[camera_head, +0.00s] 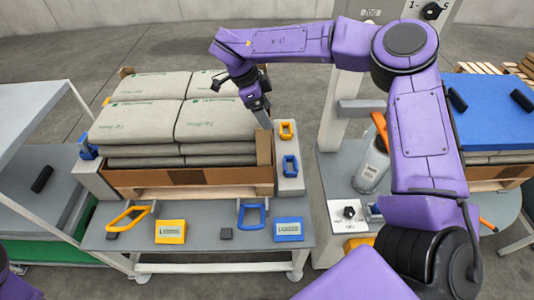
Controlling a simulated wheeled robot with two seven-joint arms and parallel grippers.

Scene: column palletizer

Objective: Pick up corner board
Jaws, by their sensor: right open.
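A tan corner board (264,147) stands upright at the front right corner of the stack of grey sacks (215,120). Another tan corner piece (126,72) shows at the back left corner. My right gripper (262,116) points down just above the front right corner board. It is open, and I see nothing held in it. I cannot tell whether its fingers touch the board or the sack beside it. My left gripper is out of view.
The sacks sit within a low cardboard wall (188,177) on a pallet. Yellow and blue handles (251,216) and labelled boxes (171,231) lie on the front ledge. A grey column stands right; a shelf cart (45,180) stands left.

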